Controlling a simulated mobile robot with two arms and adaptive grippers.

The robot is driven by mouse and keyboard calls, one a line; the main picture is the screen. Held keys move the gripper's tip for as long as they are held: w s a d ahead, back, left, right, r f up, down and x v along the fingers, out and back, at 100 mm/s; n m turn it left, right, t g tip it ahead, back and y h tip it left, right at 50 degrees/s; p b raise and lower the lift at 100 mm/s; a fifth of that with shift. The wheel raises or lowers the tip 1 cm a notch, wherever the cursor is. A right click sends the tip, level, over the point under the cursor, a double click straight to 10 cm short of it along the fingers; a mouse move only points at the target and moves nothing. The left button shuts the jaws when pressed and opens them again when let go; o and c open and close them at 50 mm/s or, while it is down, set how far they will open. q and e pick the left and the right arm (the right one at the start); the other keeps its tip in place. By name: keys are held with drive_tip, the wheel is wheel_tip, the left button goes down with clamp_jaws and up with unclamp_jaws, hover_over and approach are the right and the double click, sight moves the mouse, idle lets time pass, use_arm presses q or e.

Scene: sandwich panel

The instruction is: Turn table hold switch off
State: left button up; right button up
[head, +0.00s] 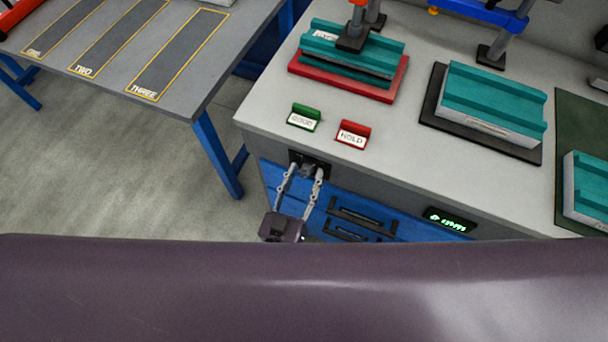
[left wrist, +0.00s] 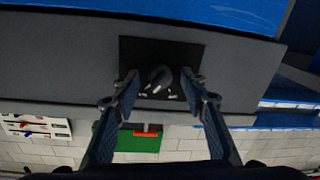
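A rotary switch with a dark knob (left wrist: 160,77) sits on a black square plate (left wrist: 140,53) on the front face of the workbench. In the head view the plate (head: 325,160) is below the green and red signs. White marks lie around the knob but are too small to read, so its setting is unclear. My left gripper (head: 305,171) is at the plate, fingers apart. In the left wrist view its fingertips (left wrist: 160,83) are on either side of the knob, with visible gaps. My right gripper is not in view.
A red HOLD sign (head: 353,134) and a green sign (head: 303,118) stand on the bench top (head: 260,110). Blue drawers with black handles (head: 362,213) and a green-lit display (head: 450,220) are right of the switch. A table with numbered lanes (head: 120,45) stands left, with open floor between.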

use_arm(q)
clamp_jaws()
drive_tip(key=shift+n, duration=0.4)
drive_tip(key=shift+n+p, duration=0.5)
drive_tip(key=shift+n, duration=0.4)
drive_tip(key=n, duration=0.3)
drive_tip(key=shift+a+n+p, duration=0.1)
drive_tip(key=shift+n+p, duration=0.2)
drive_tip(key=n, duration=0.3)
drive_tip(key=shift+g, duration=0.3)
drive_tip(key=shift+n+b, duration=0.3)
drive_tip(key=shift+n, duration=1.9)
